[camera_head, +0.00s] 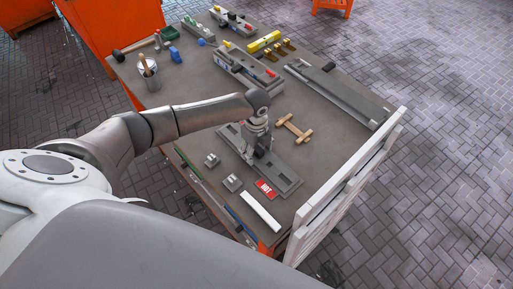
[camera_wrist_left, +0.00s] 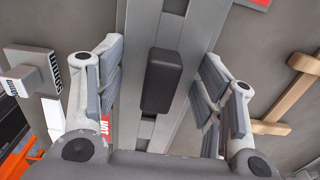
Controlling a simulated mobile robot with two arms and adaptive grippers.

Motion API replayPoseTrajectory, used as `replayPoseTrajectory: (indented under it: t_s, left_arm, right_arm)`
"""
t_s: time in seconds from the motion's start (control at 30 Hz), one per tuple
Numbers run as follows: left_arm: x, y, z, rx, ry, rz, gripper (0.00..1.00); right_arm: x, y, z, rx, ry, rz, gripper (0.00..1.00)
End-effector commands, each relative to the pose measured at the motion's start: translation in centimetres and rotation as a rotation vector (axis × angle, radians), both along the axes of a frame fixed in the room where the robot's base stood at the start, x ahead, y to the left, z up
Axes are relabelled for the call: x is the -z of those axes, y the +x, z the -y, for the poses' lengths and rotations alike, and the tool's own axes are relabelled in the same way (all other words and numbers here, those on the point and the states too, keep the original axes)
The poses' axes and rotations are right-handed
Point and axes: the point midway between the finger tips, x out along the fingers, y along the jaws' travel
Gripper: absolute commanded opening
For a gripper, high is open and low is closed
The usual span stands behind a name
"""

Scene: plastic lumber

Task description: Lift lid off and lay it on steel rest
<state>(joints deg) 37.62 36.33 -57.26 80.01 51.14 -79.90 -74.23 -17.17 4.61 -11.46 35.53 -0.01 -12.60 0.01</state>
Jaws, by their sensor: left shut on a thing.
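A long grey mold with its lid (camera_head: 284,178) lies on the workbench beside a red HOT label (camera_head: 265,188). In the left wrist view, the grey lid (camera_wrist_left: 140,25) runs between my fingers, with a dark block-shaped handle (camera_wrist_left: 165,80) on its middle. Whether the lid is raised cannot be told. Two small grey blocks (camera_head: 222,172) stand left of the mold; they may be the steel rest. My right gripper is out of view.
A wooden piece (camera_head: 295,128) lies just right of the mold. A long grey channel (camera_head: 335,90) lies at the right edge, with a white slatted panel (camera_head: 345,190) at the front right. More molds (camera_head: 248,70) and a tool cup (camera_head: 148,72) stand farther back.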

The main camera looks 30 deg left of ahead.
Motion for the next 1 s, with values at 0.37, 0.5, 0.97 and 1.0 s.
replayPoseTrajectory:
  t_s: [0.37,0.5,0.97,1.0]
  left_arm:
    - [-0.06,0.03,0.02,0.0,0.0,0.001,0.87]
    - [-0.04,0.02,0.02,0.0,0.0,0.001,0.87]
    - [-0.03,0.01,0.01,0.0,0.0,0.0,1.0]
    - [-0.11,0.01,0.01,0.0,0.0,0.0,1.0]
  right_arm:
    - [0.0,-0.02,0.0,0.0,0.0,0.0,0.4]
    - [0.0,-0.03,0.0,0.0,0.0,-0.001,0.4]
    - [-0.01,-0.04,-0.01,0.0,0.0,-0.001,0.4]
    - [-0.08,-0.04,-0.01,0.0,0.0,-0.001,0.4]
